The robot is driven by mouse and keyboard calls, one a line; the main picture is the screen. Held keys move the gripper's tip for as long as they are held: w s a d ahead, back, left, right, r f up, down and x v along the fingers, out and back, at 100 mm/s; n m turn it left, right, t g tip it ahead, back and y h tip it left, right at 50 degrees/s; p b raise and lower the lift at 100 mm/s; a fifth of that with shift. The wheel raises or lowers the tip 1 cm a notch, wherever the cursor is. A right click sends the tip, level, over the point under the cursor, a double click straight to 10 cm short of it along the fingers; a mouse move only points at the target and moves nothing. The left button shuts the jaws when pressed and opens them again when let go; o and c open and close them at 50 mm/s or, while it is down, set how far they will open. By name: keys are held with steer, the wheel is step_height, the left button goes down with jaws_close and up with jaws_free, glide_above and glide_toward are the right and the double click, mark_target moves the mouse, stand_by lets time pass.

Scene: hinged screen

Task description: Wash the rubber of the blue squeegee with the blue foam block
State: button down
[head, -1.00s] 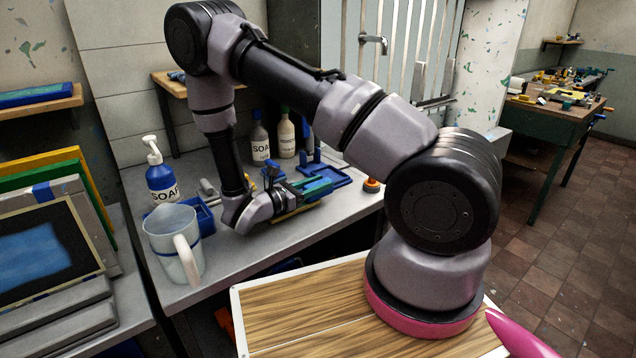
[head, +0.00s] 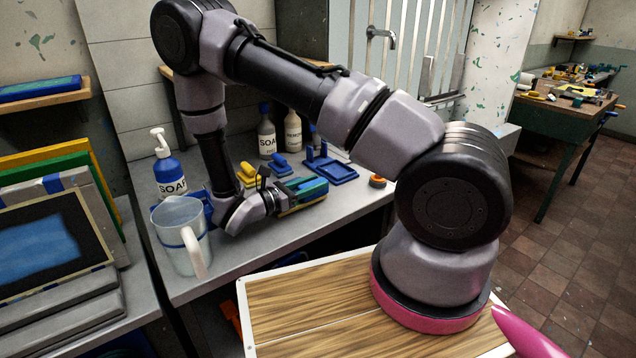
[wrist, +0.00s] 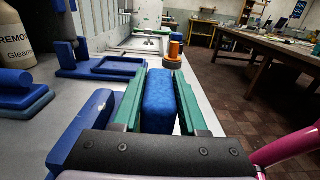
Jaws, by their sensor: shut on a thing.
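My gripper (wrist: 158,112) has green fingers shut on the blue foam block (wrist: 159,100), which shows between them in the wrist view. In the head view my gripper (head: 302,192) is low over the grey bench, near its front edge. A blue bar (wrist: 82,132) lies close beside the left finger in the wrist view. A blue handled piece with a lighter blue base (head: 281,167) lies on the bench behind my gripper; it also shows at the left of the wrist view (wrist: 22,93). I cannot tell which of these two is the blue squeegee, and no rubber edge is clear.
A yellow handled piece (head: 248,175), a blue tray (head: 338,174) and bottles (head: 267,138) stand behind my gripper. A clear jug (head: 182,238) and a soap pump bottle (head: 169,176) stand left. An orange puck (head: 377,181) is near the right end. The bench front is clear.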

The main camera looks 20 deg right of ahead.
mark_target(299, 189)
steer(key=shift+v, duration=5.85)
steer(key=shift+x, duration=7.85)
steer(key=shift+v, duration=7.85)
steer(key=shift+f, duration=0.15)
steer(key=shift+r, duration=1.55)
